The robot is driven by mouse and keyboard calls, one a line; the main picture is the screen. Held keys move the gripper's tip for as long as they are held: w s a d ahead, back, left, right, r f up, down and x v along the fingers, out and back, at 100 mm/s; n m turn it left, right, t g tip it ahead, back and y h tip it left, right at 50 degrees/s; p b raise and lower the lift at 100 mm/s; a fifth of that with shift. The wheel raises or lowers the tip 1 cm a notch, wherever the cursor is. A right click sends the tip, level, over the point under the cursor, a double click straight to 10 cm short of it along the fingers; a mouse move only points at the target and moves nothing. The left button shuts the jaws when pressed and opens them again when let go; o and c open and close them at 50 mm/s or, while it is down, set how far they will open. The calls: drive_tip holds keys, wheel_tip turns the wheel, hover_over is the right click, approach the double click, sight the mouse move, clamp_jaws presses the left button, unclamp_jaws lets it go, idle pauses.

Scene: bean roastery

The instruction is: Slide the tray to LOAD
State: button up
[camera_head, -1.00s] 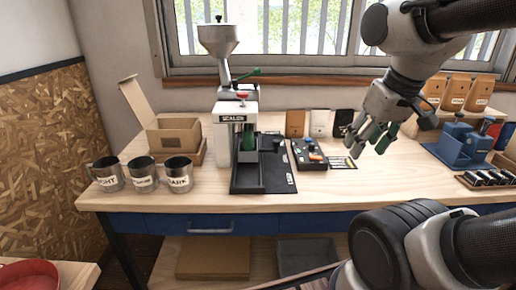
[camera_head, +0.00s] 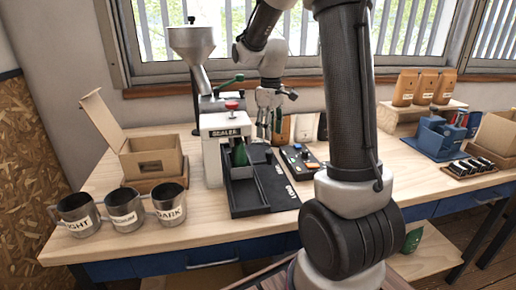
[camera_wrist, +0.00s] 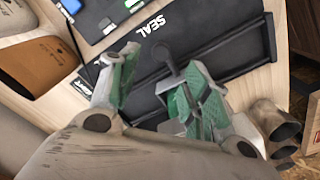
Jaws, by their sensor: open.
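My gripper (camera_head: 268,125) is above the far end of the base. In the wrist view, my open gripper (camera_wrist: 158,92) has green-padded fingers apart, with a dark round-topped handle (camera_wrist: 163,52) showing between and beyond them. I cannot tell if they touch it. The SEAL marking (camera_wrist: 150,24) is also there.
A button panel (camera_head: 302,160) lies right of the base. Steel cups (camera_head: 124,209) and an open cardboard box (camera_head: 150,155) stand to the left. A blue device (camera_head: 440,138) stands right. My arm covers the middle of the bench.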

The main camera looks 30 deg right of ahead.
sight(270, 151)
drive_tip(key=shift+s+f+n, duration=0.1)
drive_tip(key=shift+f+n, duration=0.15)
drive_tip(key=shift+n, duration=0.05)
wheel_tip(270, 151, down, 8)
drive_tip(key=shift+r, duration=0.25)
drive_tip(key=shift+c, duration=0.2)
clamp_jaws()
